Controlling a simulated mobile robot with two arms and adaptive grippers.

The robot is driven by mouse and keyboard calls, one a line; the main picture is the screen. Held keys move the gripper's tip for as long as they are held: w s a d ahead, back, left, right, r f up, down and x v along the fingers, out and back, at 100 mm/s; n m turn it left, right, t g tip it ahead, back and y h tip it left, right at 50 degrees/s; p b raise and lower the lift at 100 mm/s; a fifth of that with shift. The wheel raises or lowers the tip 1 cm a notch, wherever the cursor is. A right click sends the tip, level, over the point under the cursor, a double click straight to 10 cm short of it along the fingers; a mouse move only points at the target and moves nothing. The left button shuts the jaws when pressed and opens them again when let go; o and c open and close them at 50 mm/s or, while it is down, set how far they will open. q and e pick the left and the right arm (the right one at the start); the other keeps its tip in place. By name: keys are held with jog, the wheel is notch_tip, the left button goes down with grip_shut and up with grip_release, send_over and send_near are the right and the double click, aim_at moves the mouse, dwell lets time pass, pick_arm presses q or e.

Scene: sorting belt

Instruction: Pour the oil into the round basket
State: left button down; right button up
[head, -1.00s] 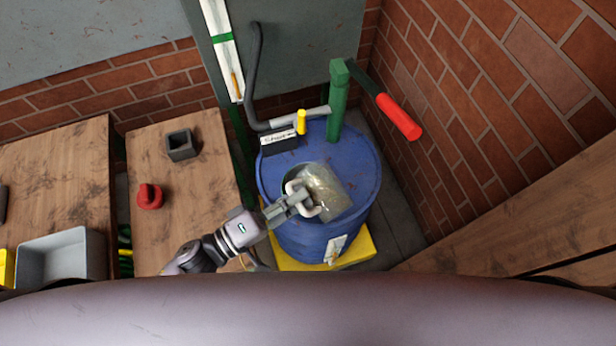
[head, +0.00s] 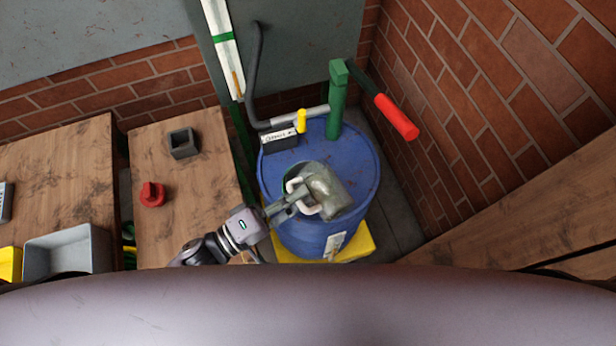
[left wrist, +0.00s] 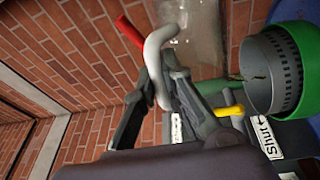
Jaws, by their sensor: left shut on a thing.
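My left gripper (head: 295,206) is shut on the white handle of a clear, greyish jug (head: 330,191) and holds it above the blue drum. The jug looks tilted. Its handle (left wrist: 160,60) and part of its clear wall (left wrist: 207,35) show in the left wrist view. The round basket (left wrist: 272,78) is a grey perforated cylinder with a green rim, at the right of the wrist view, apart from the jug there. In the head view the jug and gripper mostly hide it. I cannot make out any oil flowing. My right gripper is not in view.
The blue drum (head: 357,158) stands on a yellow base (head: 362,243). A green pump post (head: 337,105) with a red-handled lever (head: 397,117) rises behind the jug. A small dark label block (head: 279,139) and yellow valve (head: 301,121) are close by. Wooden tables are at left.

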aim_at(288, 185)
pick_arm(q)
jog(key=shift+w+a+r+n+p, duration=0.25)
jog(key=shift+w+r+n+p, duration=0.15)
jog(key=shift+n+p, duration=0.55)
dwell(0.6)
jog(key=shift+w+a+r+n+p, duration=0.25)
jog(key=shift+w+n+p, duration=0.15)
jog(key=shift+p, duration=0.4)
jog(key=shift+w+a+r+n+t+p, duration=0.25)
jog(key=shift+w+n+p, duration=0.2)
jog(key=shift+n+p, duration=0.45)
jog(key=shift+w+a+f+n+t+y+p, duration=0.1)
jog(key=shift+w+a+n+y+p, duration=0.1)
jog(key=shift+w+a+n, duration=0.45)
jog(key=shift+w+a+n+t+y+p, duration=0.15)
jog(key=shift+w+n, duration=0.25)
jog(key=shift+n, duration=0.65)
jog(key=shift+w+a+f+n+y+p, duration=0.1)
jog(key=shift+w+a+n+p, duration=0.15)
jog(key=shift+w+n, duration=0.45)
jog(key=shift+s+a+n, duration=0.1)
jog(key=shift+n, duration=0.25)
